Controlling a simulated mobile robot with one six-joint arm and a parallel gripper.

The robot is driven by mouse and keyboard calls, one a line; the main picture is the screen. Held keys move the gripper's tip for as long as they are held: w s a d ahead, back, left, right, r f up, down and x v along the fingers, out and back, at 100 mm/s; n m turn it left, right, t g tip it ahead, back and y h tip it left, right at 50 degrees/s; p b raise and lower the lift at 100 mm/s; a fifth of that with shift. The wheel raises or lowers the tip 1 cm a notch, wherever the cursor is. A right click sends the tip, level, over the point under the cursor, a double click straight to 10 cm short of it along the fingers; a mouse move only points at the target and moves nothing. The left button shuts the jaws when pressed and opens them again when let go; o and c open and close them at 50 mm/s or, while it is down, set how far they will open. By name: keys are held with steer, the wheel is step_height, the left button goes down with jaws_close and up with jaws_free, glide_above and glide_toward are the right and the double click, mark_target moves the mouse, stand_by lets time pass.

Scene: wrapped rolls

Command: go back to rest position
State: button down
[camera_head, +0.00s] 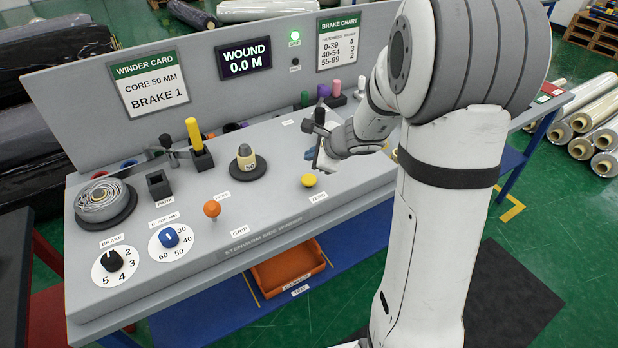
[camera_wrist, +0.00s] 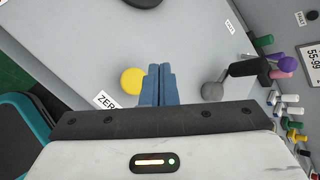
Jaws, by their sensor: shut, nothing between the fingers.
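My gripper (camera_head: 318,156) is held above the right part of the grey winder console (camera_head: 130,222), above and just to the right of the yellow ZERO button (camera_head: 309,180). In the wrist view its two blue fingers (camera_wrist: 158,84) are together with nothing between them. The yellow button (camera_wrist: 132,80) shows just left of the fingertips there. My white arm reaches in from the right and hides part of the console's right side.
An orange knob lever (camera_head: 211,209), a dark 50 mm core holder (camera_head: 248,166) and a yellow-topped post (camera_head: 194,134) stand on the console. Several coloured pegs (camera_head: 322,92) stand behind my gripper. The sign panel (camera_head: 210,60) rises along the back.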

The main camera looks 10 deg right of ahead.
stand_by(0.3)
steer(key=s+a+r+n+g+y, duration=0.1)
steer(key=s+a+r+n, duration=0.2)
steer(key=s+n, duration=0.25)
steer(key=s+a+r+n+g, duration=0.25)
steer(key=s+r+n, duration=0.2)
steer(key=s, duration=0.25)
steer(key=s+d+n+h, duration=0.2)
steer(key=s+n, duration=0.3)
steer(key=s, duration=0.2)
steer(key=s+d+r+n+g+h, duration=0.1)
steer(key=s+d+n+h, duration=0.2)
steer(key=s+n, duration=0.3)
steer(key=shift+s, duration=1.05)
steer(key=shift+g, duration=0.25)
